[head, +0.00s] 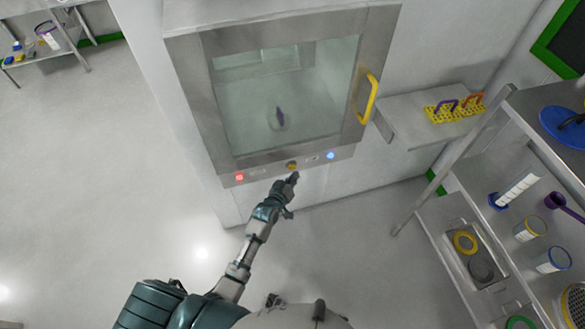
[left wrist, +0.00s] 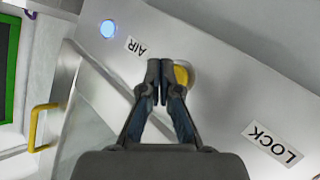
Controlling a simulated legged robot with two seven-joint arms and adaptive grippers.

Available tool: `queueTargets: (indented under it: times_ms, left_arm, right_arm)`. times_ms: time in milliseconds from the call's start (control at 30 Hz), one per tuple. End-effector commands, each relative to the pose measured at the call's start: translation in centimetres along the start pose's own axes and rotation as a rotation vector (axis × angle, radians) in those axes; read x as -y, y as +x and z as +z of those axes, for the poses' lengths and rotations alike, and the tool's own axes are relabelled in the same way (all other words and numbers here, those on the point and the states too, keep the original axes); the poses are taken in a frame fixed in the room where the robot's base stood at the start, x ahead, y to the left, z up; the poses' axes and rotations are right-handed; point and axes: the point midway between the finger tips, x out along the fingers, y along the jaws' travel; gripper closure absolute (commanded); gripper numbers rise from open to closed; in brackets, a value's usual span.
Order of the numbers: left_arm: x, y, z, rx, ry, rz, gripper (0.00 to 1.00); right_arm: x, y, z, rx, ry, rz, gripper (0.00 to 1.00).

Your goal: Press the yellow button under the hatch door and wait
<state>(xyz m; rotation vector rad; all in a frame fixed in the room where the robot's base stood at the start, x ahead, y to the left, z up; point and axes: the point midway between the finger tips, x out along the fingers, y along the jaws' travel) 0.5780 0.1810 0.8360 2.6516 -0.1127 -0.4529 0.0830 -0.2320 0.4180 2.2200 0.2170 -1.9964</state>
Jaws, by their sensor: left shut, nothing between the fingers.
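The hatch door (head: 285,95) is a framed glass door with a yellow handle (head: 369,98); it appears closed. Below it runs a panel strip with a red light (head: 239,177), a yellow button (head: 291,165) and a blue light (head: 330,155). My left gripper (head: 294,177) is shut and empty, its tips at the yellow button. In the left wrist view the fingertips (left wrist: 159,66) overlap the edge of the yellow button (left wrist: 181,76), between the AIR and LOCK labels; I cannot tell whether they touch it. The blue light (left wrist: 108,28) glows there. My right gripper is not in view.
A wall shelf (head: 400,118) with a yellow rack (head: 455,109) is right of the hatch. A metal shelving unit (head: 445,215) with containers and a tray stands at the right. The floor at left is clear.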

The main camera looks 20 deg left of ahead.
Motion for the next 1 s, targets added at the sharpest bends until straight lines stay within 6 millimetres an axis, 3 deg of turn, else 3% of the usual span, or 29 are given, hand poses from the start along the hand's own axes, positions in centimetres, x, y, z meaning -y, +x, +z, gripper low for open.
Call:
queueTargets:
  times_ms: [500,1000]
  left_arm:
    - [-2.4,-3.2,2.1,0.000,-0.002,0.000,1.00]
    - [-2.5,-3.4,2.5,0.000,0.000,0.000,1.00]
  right_arm:
    - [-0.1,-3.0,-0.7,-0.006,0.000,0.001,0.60]
    - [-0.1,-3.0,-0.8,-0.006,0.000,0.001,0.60]
